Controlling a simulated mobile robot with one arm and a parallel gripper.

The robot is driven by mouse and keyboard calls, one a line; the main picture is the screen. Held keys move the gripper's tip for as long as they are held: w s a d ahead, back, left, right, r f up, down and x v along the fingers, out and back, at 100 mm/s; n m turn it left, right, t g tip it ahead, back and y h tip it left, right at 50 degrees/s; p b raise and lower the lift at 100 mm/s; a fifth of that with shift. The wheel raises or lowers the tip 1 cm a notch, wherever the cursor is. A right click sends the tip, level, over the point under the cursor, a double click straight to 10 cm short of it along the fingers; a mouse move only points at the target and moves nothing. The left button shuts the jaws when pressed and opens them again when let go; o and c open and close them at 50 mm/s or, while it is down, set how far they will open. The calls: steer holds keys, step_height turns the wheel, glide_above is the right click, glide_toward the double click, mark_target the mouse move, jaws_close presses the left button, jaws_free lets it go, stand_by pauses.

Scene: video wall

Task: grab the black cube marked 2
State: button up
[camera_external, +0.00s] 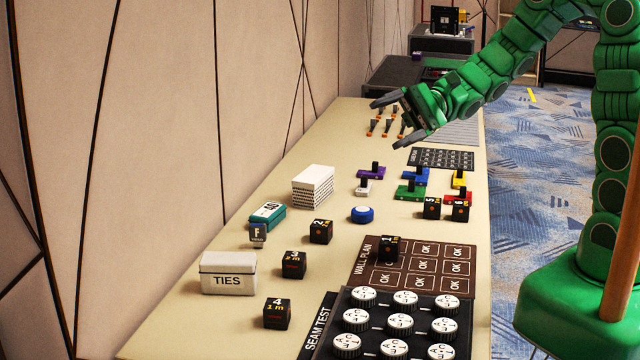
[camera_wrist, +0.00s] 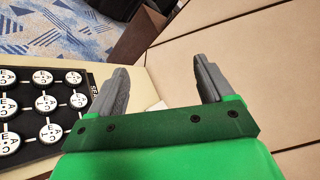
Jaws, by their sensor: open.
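The black cube marked 2 (camera_external: 321,231) sits upright on the cream table, left of centre in the external view, behind the cube marked 3 (camera_external: 293,264). I cannot make it out in the wrist view. My gripper (camera_external: 378,122) is open and empty. It is above the far part of the table, well beyond the cube and to its right in the picture. Its two grey fingers stand apart in the wrist view (camera_wrist: 165,82), with nothing held between them. Other black cubes marked 4 (camera_external: 277,313), 1 (camera_external: 388,248), 5 (camera_external: 431,208) and 6 (camera_external: 461,211) also show.
A white paper stack (camera_external: 313,186), a blue round button (camera_external: 362,214) and a teal box (camera_external: 266,215) stand near cube 2. A TIES box (camera_external: 228,272), brown WALL PLAN board (camera_external: 445,268) and SEAM TEST board (camera_external: 376,340) lie nearer. The wall (camera_external: 130,140) borders the left.

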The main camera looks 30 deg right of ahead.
steer(key=w+a+f+m+t+y, duration=0.1)
steer(key=w+f+m+t+y, duration=0.15)
steer(key=w+m+t, duration=0.55)
steer(key=m+t+h, duration=0.4)
steer(key=m+h, duration=0.2)
steer(key=m, duration=0.3)
glide_above(331, 228)
steer(key=s, duration=0.6)
step_height(331, 228, down, 18)
steer(key=d+f+m+h, duration=0.1)
steer(key=f, duration=0.3)
steer(key=d+f+m+h, duration=0.1)
steer(key=d+f+m, duration=0.1)
steer(key=f, duration=0.2)
steer(key=w+d+f+m+h, duration=0.1)
steer(key=f+h, duration=0.1)
steer(key=f, duration=0.2)
steer(key=shift+d, duration=0.15)
steer(key=shift+x, duration=3.15)
steer(key=shift+w+a+f, duration=0.3)
steer(key=shift+w+a, duration=0.15)
steer(key=shift+a, duration=0.05)
steer(key=shift+c, duration=0.5)
steer(key=c, duration=1)
steer(key=shift+o, duration=0.2)
steer(key=shift+r, duration=0.1)
